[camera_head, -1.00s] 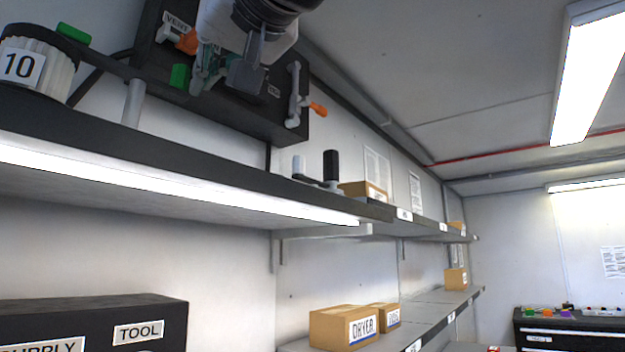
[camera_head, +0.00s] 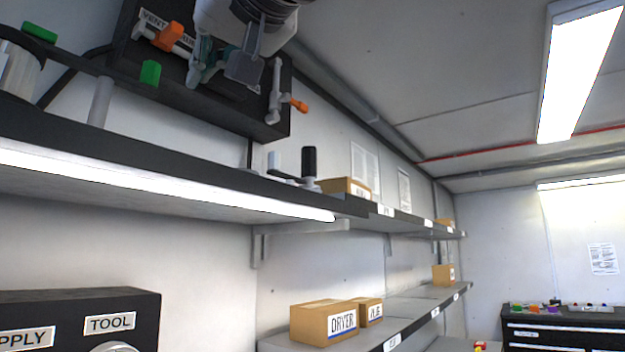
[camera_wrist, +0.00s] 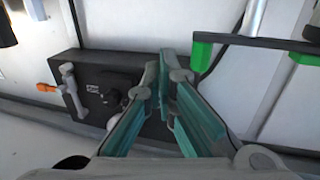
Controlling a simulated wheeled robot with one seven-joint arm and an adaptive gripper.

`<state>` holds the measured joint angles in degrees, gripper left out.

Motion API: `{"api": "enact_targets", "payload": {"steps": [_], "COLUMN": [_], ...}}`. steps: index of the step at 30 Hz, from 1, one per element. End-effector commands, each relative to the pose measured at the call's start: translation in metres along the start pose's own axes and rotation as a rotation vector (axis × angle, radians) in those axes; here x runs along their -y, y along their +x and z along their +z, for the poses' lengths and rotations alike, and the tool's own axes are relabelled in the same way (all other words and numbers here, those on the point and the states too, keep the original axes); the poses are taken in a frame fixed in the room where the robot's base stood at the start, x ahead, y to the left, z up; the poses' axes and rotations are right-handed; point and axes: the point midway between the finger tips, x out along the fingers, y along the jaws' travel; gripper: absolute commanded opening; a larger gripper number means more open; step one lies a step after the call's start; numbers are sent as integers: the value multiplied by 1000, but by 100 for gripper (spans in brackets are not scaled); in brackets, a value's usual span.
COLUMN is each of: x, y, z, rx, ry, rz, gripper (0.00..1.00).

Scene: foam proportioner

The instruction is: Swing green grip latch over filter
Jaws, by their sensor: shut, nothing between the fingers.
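The latch is a dark bar (camera_head: 75,57) with a green grip (camera_head: 150,73) at its right end. A second green piece (camera_head: 40,32) shows farther left. The wrist view shows the bar (camera_wrist: 255,42) and the green grip (camera_wrist: 201,54) right of my fingers. The filter, a pale ribbed cylinder (camera_head: 17,72), is cut by the head view's left edge. I cannot tell how the bar sits relative to it. My gripper (camera_head: 200,72) is shut and empty, right of the green grip and apart from it. Its teal fingers also show in the wrist view (camera_wrist: 167,75).
A black box (camera_head: 225,105) with a VENT label, orange-handled valves (camera_head: 298,105) and pipes is behind my gripper. A grey post (camera_head: 100,102) stands below the bar on the shelf (camera_head: 180,168). Cardboard boxes (camera_head: 325,322) sit on shelves farther right.

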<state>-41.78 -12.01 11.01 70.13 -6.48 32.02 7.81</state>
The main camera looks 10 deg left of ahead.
Motion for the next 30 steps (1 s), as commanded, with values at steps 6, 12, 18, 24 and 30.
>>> {"api": "enact_targets", "payload": {"steps": [6, 12, 18, 24, 30], "x": [-21, -40, -55, -59, -59], "y": [-27, -54, -74, -81, -81], "z": [1, 1, 1, 0, 0], "rx": [-3, -2, -1, -1, 0], "ry": [0, 0, 0, 0, 0], "rz": [3, 2, 1, 0, 1], "gripper": [0, 0, 0, 0, 0]}}
